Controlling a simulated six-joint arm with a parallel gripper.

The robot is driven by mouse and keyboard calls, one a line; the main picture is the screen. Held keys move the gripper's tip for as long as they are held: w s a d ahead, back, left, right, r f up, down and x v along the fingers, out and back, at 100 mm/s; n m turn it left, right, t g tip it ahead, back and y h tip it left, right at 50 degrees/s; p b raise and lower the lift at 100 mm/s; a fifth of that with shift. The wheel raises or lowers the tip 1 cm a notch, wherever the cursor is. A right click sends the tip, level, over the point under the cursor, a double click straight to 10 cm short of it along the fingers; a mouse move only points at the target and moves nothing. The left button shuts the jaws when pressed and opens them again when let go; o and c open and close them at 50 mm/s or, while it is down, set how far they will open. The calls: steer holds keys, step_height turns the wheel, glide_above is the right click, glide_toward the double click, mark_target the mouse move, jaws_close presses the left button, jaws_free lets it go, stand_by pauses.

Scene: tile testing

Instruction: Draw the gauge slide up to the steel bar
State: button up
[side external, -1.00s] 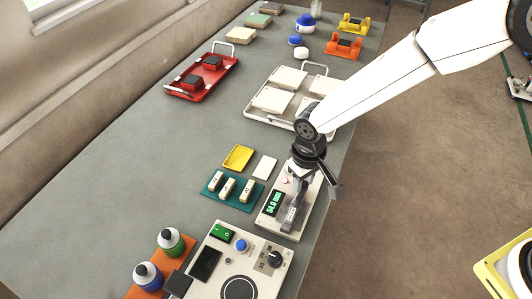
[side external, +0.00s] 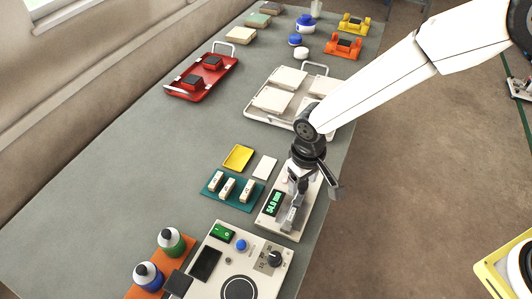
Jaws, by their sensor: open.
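The gauge (side external: 304,222) is a pale plate near the table's right edge with a lit green display (side external: 273,203). Its grey metal slide (side external: 291,214) shows on the plate, partly behind my gripper. My gripper (side external: 298,196) is open and low over the gauge, around or just above the slide. I cannot tell whether the fingers touch it. The steel bar cannot be made out apart from the slide and the fingers.
A teal tray (side external: 250,206) with three pale blocks, a yellow tray (side external: 238,157) and a white card (side external: 265,167) lie left of the gauge. A control box (side external: 262,285) stands in front. A white tray (side external: 262,119) with tiles is behind. The table's left middle is clear.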

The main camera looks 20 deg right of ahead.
mark_target(304, 184)
steer(key=shift+r, duration=0.1)
steer(key=shift+r, duration=2.9)
steer(key=shift+d, duration=0.1)
steer(key=s+d+r+m+t, duration=0.1)
steer(key=s+d, duration=0.4)
steer(key=d, duration=0.7)
steer(key=s+d+r+m+t, duration=0.1)
steer(key=s+d, duration=0.4)
steer(key=d, duration=0.7)
step_height(304, 184, up, 2)
steer(key=shift+r+m+t, duration=0.15)
steer(key=shift+m+t, duration=0.15)
steer(key=shift+m, duration=0.2)
